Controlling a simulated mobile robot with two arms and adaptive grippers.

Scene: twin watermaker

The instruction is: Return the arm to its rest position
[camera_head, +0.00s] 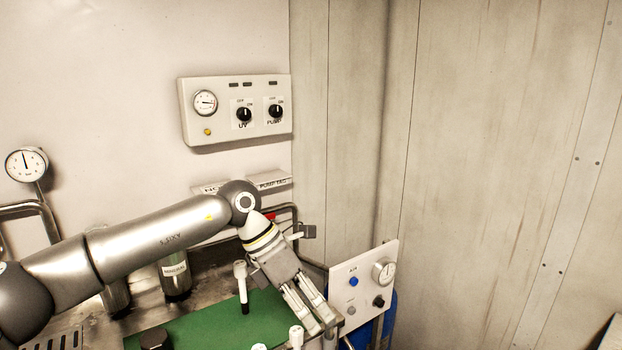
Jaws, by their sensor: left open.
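My left arm (155,236) comes in from the left and reaches across the bench to the middle of the view. My left gripper (320,325) hangs from its wrist, tilted down and to the right. Its fingers are open, and I see nothing held between them. The fingertips are over the right part of the green surface (205,328), close to the small white panel; I cannot tell whether they touch anything. My right gripper is not in view.
A control box (228,130) with a gauge and UV and PUMP knobs is on the wall. A white panel (362,290) with buttons and a gauge stands right of the gripper. A white-handled valve (241,278) stands left of it. Another gauge (26,164) is far left.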

